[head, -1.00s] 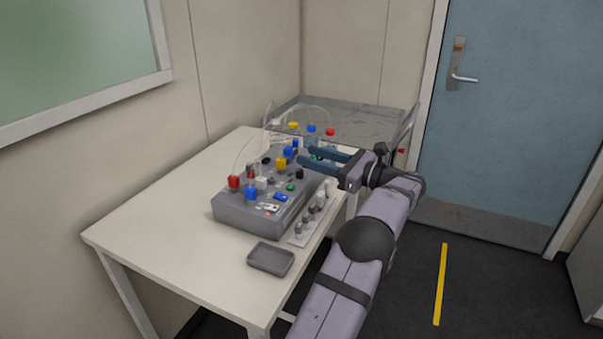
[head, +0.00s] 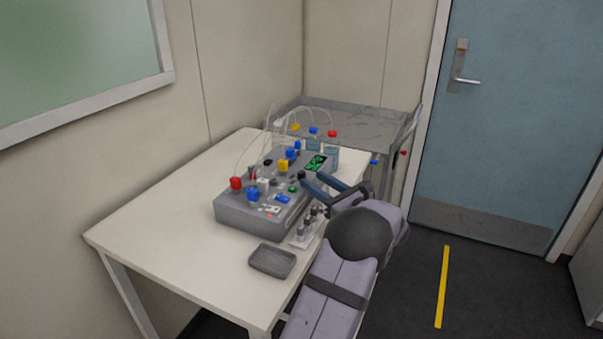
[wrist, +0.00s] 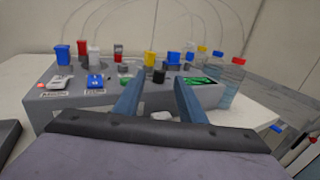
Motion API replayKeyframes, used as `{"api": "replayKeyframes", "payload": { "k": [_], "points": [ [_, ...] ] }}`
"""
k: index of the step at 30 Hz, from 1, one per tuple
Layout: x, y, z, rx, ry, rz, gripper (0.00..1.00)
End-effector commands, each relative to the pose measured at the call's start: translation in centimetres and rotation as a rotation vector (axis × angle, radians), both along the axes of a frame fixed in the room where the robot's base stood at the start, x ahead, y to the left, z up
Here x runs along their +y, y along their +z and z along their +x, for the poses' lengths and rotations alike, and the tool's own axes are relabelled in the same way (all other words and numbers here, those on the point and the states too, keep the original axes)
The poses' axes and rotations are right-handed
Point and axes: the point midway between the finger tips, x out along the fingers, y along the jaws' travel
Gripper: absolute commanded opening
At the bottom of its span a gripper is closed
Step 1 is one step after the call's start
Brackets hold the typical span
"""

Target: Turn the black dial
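The black dial (head: 302,174) is a small dark knob on the right part of the grey bioreactor unit (head: 240,213). In the wrist view the black dial (wrist: 158,76) shows in the gap between my two blue fingers. My gripper (head: 312,178) is open, with its fingertips close to the dial on the unit's right side. The wrist view also shows my gripper (wrist: 158,82) with nothing held. I cannot tell whether the fingertips are beside the dial or short of it, and no contact is clear.
A green screen (wrist: 202,81) is right of the dial, and a green button (head: 293,188) is near it. Several coloured caps and thin tubes rise from the unit. Small vials (head: 308,226) and a grey tray (head: 272,262) are at the table's front. A metal cart (head: 375,130) stands behind.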

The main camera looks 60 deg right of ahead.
Motion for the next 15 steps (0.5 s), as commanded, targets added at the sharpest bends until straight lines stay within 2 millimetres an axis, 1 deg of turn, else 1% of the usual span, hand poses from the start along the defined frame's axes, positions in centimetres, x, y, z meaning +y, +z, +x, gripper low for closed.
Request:
{"api": "replayKeyframes", "payload": {
  "k": [9,15],
  "points": [
    [-1.6,0.0,3.6,-0.001,0.004,0.002,0.37],
    [-2.5,0.1,5.4,0.000,0.003,0.001,0.37]
  ]
}}
